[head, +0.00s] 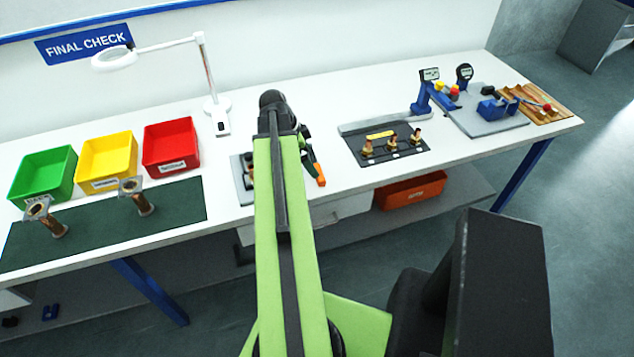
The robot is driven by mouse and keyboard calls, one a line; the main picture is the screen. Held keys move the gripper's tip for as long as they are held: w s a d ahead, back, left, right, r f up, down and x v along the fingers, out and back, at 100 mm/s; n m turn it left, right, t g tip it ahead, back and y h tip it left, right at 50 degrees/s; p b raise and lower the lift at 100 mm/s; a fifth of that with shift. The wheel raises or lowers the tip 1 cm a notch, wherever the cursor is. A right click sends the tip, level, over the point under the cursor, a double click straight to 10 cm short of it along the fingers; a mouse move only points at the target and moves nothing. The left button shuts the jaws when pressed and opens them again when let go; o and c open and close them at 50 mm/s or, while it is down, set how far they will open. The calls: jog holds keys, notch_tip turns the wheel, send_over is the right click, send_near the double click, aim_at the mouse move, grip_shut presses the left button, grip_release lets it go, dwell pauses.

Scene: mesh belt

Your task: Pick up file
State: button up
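No file can be made out with certainty. A slim tool with an orange end (320,174) lies just right of my green arm, at the front of the white bench; its other part is hidden by the arm, and it may be a file. A grey mat (240,181) with dark items shows left of the arm at the same place. My arm reaches up over the bench, and its far joint hides what is behind it. My gripper's fingertips cannot be seen.
Green (42,176), yellow (107,161) and red (171,146) bins stand on the left, behind a dark green mat (180,203) with brass parts. A magnifier lamp (219,118) stands behind. Gauges, a dark tray (385,157) and a wooden tray (562,115) are on the right.

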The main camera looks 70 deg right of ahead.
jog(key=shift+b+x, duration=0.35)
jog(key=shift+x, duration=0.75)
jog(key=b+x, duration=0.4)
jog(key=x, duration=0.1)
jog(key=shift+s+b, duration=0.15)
jog(key=shift+b, duration=0.2)
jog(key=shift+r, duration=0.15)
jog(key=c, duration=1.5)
